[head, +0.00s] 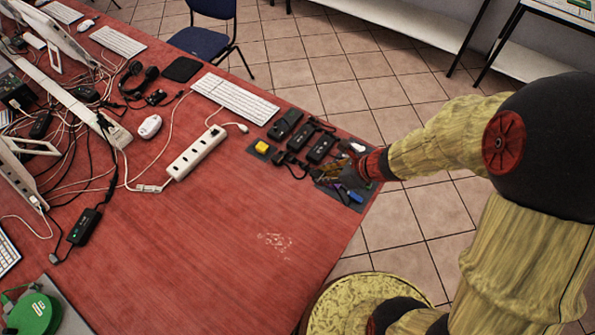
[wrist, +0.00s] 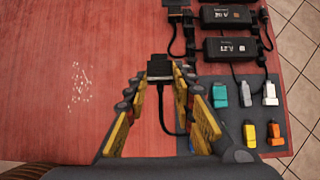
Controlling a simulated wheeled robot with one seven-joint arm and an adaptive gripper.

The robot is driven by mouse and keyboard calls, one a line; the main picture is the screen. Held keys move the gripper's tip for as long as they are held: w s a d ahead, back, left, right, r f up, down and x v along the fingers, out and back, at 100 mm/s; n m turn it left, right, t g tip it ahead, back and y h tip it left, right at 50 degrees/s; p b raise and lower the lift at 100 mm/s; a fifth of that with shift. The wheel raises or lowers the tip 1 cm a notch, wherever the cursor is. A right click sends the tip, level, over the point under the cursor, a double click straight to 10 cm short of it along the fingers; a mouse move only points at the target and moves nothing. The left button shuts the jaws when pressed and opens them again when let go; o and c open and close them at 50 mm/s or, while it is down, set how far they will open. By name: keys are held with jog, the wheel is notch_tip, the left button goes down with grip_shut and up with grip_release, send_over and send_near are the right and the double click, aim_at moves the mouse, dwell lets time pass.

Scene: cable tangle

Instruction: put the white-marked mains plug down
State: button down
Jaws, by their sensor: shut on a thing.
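My gripper (wrist: 163,80) is shut on a black plug (wrist: 159,70) at the top middle of the wrist view. In the head view my gripper (head: 330,173) is at the table's right edge, over the grey mat, and the plug cannot be made out there.
Black power bricks (head: 320,147) lie beyond my gripper. The grey mat (wrist: 295,105) holds several small coloured pieces, including a teal one (wrist: 220,94). A white power strip (head: 196,152) and keyboard (head: 234,98) lie further left. The front middle of the red table (head: 220,215) is clear.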

jog(key=w+a+f+b, duration=0.1)
jog(key=w+a+f, duration=0.1)
jog(key=w+f, duration=0.1)
jog(key=w+a+f+b, duration=0.1)
jog(key=w+a+f, duration=0.1)
jog(key=w+f, duration=0.1)
jog(key=w+a+f+b, duration=0.2)
jog(key=w+f, duration=0.1)
jog(key=w, duration=0.1)
jog(key=shift+a, duration=0.3)
jog(key=shift+w+a+f+b, duration=0.15)
jog(key=shift+f+b, duration=0.35)
jog(key=shift+f, duration=0.35)
jog(key=shift+w+f+b, duration=0.15)
jog(key=shift+f+b, duration=0.3)
jog(key=shift+f, duration=0.4)
jog(key=shift+f, duration=0.2)
jog(key=c, duration=1.5)
grip_release()
